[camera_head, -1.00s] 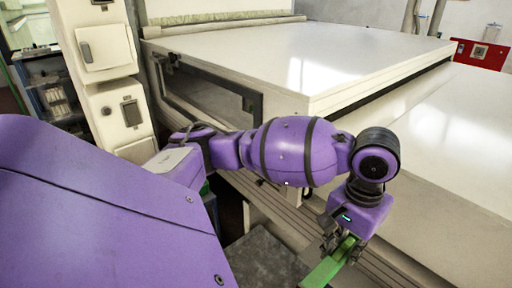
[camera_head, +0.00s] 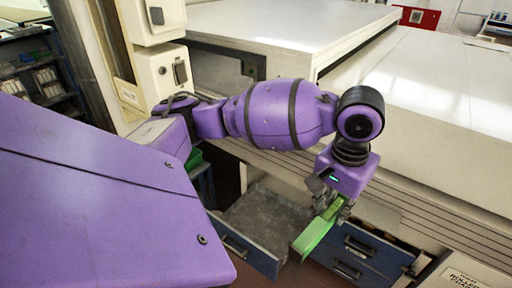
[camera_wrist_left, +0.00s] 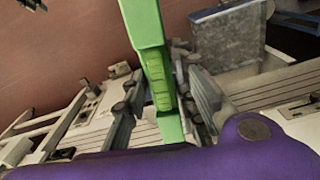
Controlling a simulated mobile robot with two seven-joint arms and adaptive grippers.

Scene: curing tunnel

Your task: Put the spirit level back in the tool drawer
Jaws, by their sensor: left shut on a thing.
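The spirit level is a bright green bar (camera_head: 314,236), held in my left gripper (camera_head: 333,205). The gripper is shut on it, and the bar slants down and left from the fingers. In the left wrist view the level (camera_wrist_left: 152,50) runs up from between the fingers. An open drawer (camera_head: 262,218) with a grey, bare-looking floor and a blue front lies left of and behind the level. Other blue drawer fronts with handles (camera_head: 358,255) lie to the right, just beyond the gripper. I cannot tell from labels which is the tool drawer. My right gripper is not in view.
A large white-topped machine (camera_head: 290,38) and a lower white surface (camera_head: 440,100) stand behind the arm. A labelled box (camera_head: 470,276) is at the lower right. Shelves (camera_head: 45,80) stand at the far left. Brown floor shows below the drawers.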

